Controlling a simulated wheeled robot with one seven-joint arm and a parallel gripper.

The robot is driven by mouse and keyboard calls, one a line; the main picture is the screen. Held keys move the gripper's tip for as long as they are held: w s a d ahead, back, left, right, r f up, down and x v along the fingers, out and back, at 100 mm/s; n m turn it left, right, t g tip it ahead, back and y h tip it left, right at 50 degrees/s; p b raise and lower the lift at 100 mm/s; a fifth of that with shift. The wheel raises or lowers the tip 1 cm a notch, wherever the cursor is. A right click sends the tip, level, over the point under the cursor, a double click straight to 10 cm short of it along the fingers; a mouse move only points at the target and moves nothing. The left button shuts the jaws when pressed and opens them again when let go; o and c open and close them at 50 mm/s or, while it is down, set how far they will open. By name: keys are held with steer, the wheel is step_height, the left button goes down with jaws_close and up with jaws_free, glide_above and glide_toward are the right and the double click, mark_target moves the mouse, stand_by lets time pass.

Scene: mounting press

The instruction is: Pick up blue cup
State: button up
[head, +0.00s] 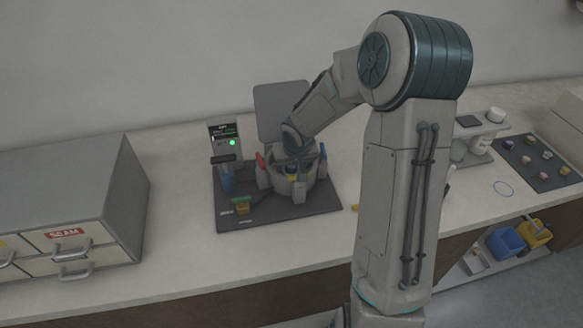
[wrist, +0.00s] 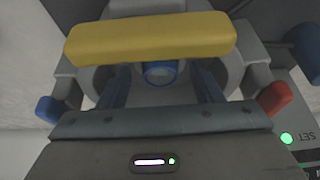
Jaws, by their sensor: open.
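A small blue cup (wrist: 158,72) with a pale round inside sits in the grey press chamber (wrist: 95,78), partly hidden by a yellow bar (wrist: 150,37) in the wrist view. My gripper (wrist: 161,84) is open, its two dark blue fingers apart on either side of the cup; I cannot tell whether they touch it. In the head view my gripper (head: 297,170) is over the press (head: 291,190), where a bit of blue shows under it. Another blue cylinder (head: 228,181) stands left of the press, also at the upper right of the wrist view (wrist: 303,48).
A red lever (head: 261,162) and a blue lever (head: 323,152) flank the press, which stands on a dark mat (head: 235,222). A screen unit (head: 224,138) with a green light stands behind left. A grey drawer cabinet (head: 130,190) is farther left. Blue and yellow bins (head: 506,243) are low right.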

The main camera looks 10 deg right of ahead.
steer(key=c, duration=1.2)
steer(key=shift+r, duration=0.15)
